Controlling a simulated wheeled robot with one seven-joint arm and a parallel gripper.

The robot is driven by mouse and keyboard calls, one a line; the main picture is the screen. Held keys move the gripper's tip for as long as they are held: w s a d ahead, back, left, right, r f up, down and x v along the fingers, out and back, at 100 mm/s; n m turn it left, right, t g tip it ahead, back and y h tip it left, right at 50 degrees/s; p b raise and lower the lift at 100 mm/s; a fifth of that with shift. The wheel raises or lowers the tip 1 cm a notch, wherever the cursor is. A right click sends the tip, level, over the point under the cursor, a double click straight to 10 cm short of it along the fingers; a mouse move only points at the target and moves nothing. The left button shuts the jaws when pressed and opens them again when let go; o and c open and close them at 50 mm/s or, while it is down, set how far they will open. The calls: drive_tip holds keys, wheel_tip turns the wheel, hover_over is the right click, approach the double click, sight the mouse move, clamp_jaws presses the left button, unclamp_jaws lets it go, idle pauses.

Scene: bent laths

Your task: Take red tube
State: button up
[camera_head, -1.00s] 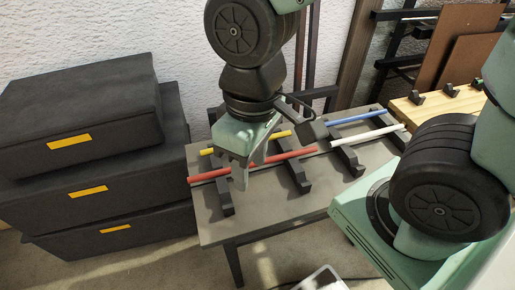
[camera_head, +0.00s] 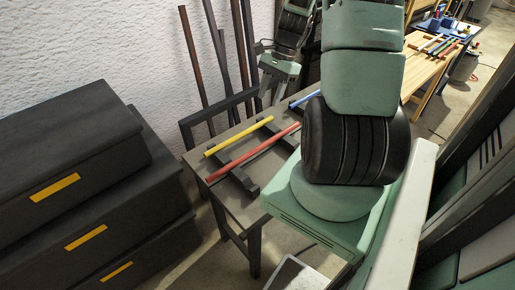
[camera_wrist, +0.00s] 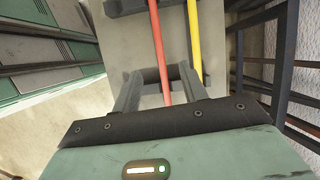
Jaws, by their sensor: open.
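My gripper (camera_head: 272,93) is open and empty, above the table's far side, up and right of the yellow tube. In the wrist view the red tube (camera_wrist: 158,45) runs between the two open fingers of my gripper (camera_wrist: 158,78), apart from both. The yellow tube (camera_wrist: 194,40) passes by the right finger.
A blue tube (camera_head: 303,99) shows partly behind my arm. Dark upright bars (camera_head: 221,65) and a frame stand between table and wall. Stacked black boxes (camera_head: 75,180) stand at the left. A wooden bench (camera_head: 425,70) is at the back right.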

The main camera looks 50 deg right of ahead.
hover_over(260, 145)
drive_tip(key=d, duration=0.1)
drive_tip(key=shift+m, duration=0.3)
wheel_tip(260, 145, down, 12)
drive_tip(key=shift+r, duration=0.25)
drive_tip(key=shift+s+d+p+x, duration=0.1)
drive_tip(key=shift+d+p+x, duration=0.1)
drive_tip(key=shift+x, duration=0.7)
drive_tip(key=shift+s+d+p+x, duration=0.1)
drive_tip(key=shift+p+x, duration=0.15)
drive_tip(key=shift+x, duration=0.65)
drive_tip(key=shift+s+d+p+x, duration=0.1)
drive_tip(key=shift+p+x, duration=0.1)
drive_tip(key=shift+x, duration=0.65)
drive_tip(key=shift+f, duration=0.15)
clamp_jaws()
